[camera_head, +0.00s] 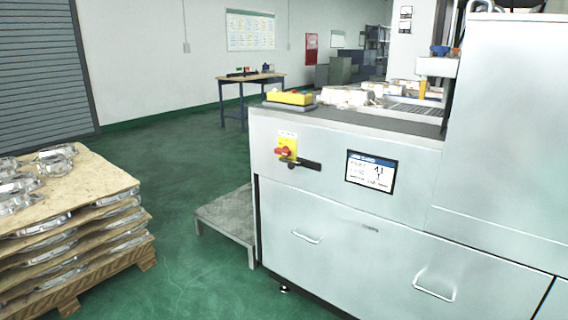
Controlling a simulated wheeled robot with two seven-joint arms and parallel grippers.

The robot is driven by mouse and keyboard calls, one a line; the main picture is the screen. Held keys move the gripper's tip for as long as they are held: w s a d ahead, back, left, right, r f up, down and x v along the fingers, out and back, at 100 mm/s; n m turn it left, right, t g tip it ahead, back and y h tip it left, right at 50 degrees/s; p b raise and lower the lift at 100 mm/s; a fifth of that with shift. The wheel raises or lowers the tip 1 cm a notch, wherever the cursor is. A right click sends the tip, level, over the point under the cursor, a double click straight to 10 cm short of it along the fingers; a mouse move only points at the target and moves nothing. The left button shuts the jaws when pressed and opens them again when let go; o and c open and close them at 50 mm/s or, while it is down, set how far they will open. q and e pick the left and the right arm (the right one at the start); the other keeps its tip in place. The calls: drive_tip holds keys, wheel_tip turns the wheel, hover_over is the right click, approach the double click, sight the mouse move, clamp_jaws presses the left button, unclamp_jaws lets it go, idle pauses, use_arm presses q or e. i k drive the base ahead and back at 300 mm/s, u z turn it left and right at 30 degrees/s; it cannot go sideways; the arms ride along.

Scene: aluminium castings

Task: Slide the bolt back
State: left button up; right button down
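No part clearly shows as the bolt from this distance. A small grey fitting (370,228) sits on the upper right of the cabinet door (330,256); I cannot tell if it is the bolt. Higher up, a red rotary switch (285,150) on a yellow plate is mounted on the cabinet's front. A black bar-shaped handle (306,164) lies roughly level beside it. Neither of my grippers is in view.
The light grey machine (500,130) fills the right side. A wire handle (434,287) juts from its lower front. A low grey platform (226,212) stands at its left. A pallet stack of castings (70,225) is at left. Green floor between is clear.

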sight(292, 163)
drive_tip(key=u, duration=1)
drive_tip(key=i, duration=1.15)
drive_tip(key=u, duration=0.35)
drive_tip(key=i, duration=0.9)
drive_tip(key=z, duration=1.15)
drive_tip(key=i, duration=0.45)
drive_tip(key=z, duration=0.6)
